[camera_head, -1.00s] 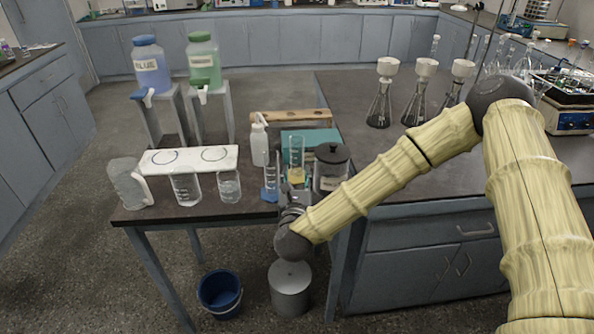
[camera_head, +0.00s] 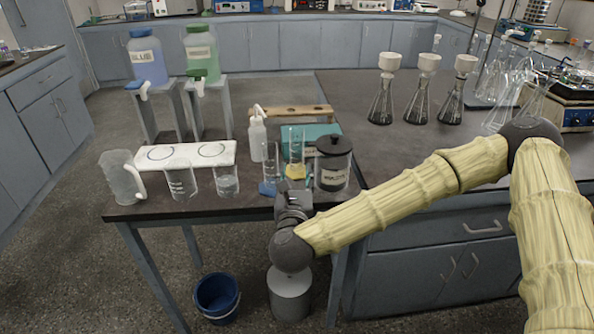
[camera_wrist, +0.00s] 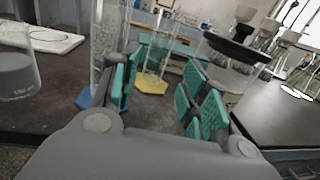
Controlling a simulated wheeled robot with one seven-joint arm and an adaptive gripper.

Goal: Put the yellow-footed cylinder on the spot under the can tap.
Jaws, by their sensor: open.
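The yellow-footed cylinder (camera_head: 296,148) is a clear graduated cylinder standing upright near the table's front right. In the wrist view it (camera_wrist: 154,58) stands on its yellow foot (camera_wrist: 151,84), ahead of and between my open fingers. My gripper (camera_head: 292,188) is low at the table's front edge; its teal pads show in the wrist view (camera_wrist: 160,98), with nothing between them. A blue can (camera_head: 147,62) and a green can (camera_head: 201,55), each with a tap, stand on grey stands. A white board (camera_head: 188,163) in front bears two ring-marked spots, left (camera_head: 161,153) and right (camera_head: 212,149).
A blue-footed cylinder (camera_head: 268,172) stands just left of the yellow-footed one. A black-lidded jar (camera_head: 333,166) is close on the right. Beakers (camera_head: 227,182) and a jug (camera_head: 121,178) stand left.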

